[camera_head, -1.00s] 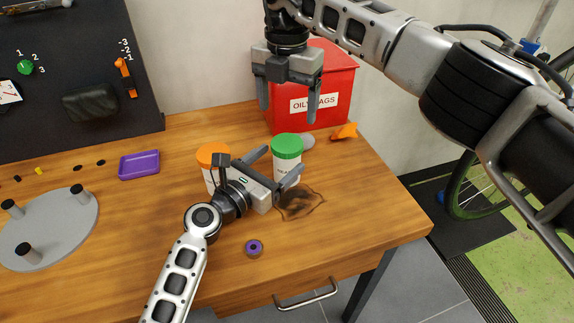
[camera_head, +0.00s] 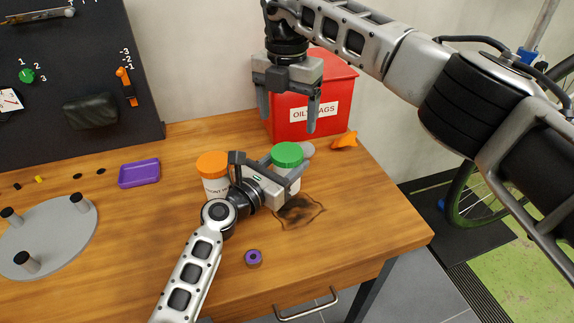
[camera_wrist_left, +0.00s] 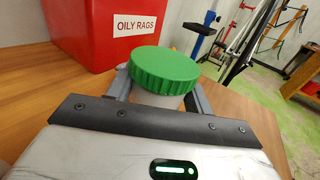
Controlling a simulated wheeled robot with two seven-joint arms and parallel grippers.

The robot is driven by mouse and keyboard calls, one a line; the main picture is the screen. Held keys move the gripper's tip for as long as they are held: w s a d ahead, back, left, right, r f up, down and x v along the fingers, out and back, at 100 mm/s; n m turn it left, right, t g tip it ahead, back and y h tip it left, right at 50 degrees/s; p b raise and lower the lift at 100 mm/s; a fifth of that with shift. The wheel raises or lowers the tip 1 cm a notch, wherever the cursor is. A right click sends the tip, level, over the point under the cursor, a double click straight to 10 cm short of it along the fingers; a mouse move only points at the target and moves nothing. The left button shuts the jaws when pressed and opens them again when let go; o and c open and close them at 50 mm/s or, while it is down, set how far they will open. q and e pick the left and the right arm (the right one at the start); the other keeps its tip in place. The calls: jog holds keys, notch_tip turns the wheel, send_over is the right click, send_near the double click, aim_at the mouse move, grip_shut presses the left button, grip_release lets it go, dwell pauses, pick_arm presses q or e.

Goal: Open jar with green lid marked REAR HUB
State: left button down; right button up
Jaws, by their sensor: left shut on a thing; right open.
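The jar with the green lid (camera_head: 287,154) stands upright on the wooden table, and its lid is on. In the left wrist view the green lid (camera_wrist_left: 164,69) sits just past my palm, with the white jar body (camera_wrist_left: 155,98) below it between the fingers. My left gripper (camera_head: 284,178) is shut on the jar body below the lid. The jar's label is hidden by my gripper. My right gripper (camera_head: 287,103) is open and empty, above and behind the jar, in front of the red bin.
A jar with an orange lid (camera_head: 212,166) stands just left of my left gripper. A red OILY RAGS bin (camera_head: 338,88) is behind. A purple tray (camera_head: 139,173), an orange object (camera_head: 345,141), a purple ring (camera_head: 253,257) and a dark stain (camera_head: 300,210) are on the table (camera_head: 370,220).

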aim_at(287, 152)
jog(key=m, duration=0.5)
jog(key=shift+m, duration=1.6)
jog(key=shift+f, duration=0.15)
jog(key=shift+m, duration=0.3)
jog(key=shift+f, duration=3.9)
